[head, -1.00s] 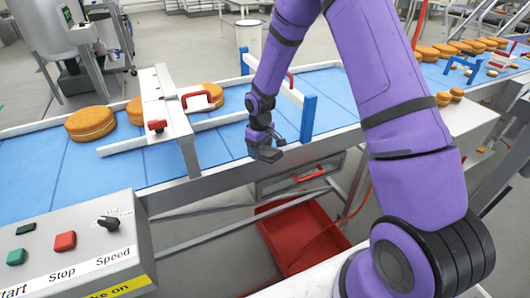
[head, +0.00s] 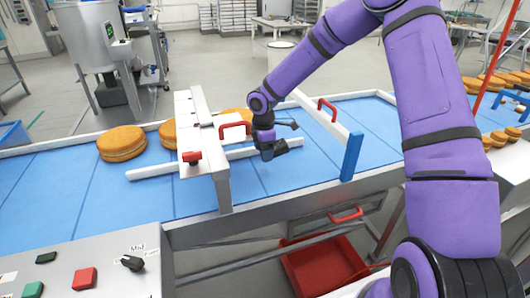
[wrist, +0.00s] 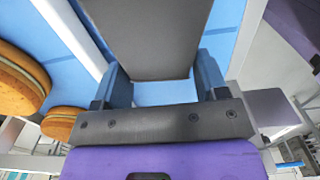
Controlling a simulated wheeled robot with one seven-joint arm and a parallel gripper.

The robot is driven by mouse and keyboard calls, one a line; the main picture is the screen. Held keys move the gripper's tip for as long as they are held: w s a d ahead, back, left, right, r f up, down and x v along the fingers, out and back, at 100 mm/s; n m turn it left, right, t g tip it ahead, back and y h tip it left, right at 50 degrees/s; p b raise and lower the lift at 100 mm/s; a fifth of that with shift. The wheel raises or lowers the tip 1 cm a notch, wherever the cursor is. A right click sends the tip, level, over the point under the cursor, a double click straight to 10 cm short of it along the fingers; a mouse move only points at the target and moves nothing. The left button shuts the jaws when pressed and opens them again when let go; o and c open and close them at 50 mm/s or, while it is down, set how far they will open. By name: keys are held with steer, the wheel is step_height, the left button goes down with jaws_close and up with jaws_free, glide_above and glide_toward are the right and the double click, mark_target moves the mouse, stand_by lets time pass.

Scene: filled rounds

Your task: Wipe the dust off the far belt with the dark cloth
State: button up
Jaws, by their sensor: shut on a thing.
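The blue belt (head: 75,190) runs from left to right across the head view. My gripper (head: 268,148) is over the belt, just right of the white frame that spans it. In the wrist view my gripper (wrist: 160,72) is shut on the dark grey cloth (wrist: 148,35), which sits between its two blue fingers. The cloth also shows as a small dark piece in the head view (head: 279,149). I cannot tell whether it touches the belt. I cannot make out dust on the belt.
A white frame (head: 196,130) with red handles and a white guide rail (head: 160,172) stand close left. Round cakes (head: 121,143) sit on the belt behind. A blue post (head: 351,157) stands right. A control box (head: 100,262) is front left, a red bin (head: 322,268) below.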

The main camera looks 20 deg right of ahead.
mark_target(258, 167)
steer(key=shift+a+f, duration=0.35)
steer(key=shift+f, duration=0.25)
steer(key=shift+a+f, duration=0.3)
steer(key=shift+f, duration=0.3)
steer(key=shift+d+f, duration=0.15)
steer(key=shift+f, duration=0.7)
steer(key=shift+d+f, duration=0.1)
steer(key=shift+f, duration=0.75)
steer(key=shift+f, duration=0.5)
steer(key=shift+w, duration=0.15)
steer(key=shift+w+r, duration=0.1)
steer(key=shift+w, duration=1.8)
steer(key=shift+s, duration=0.1)
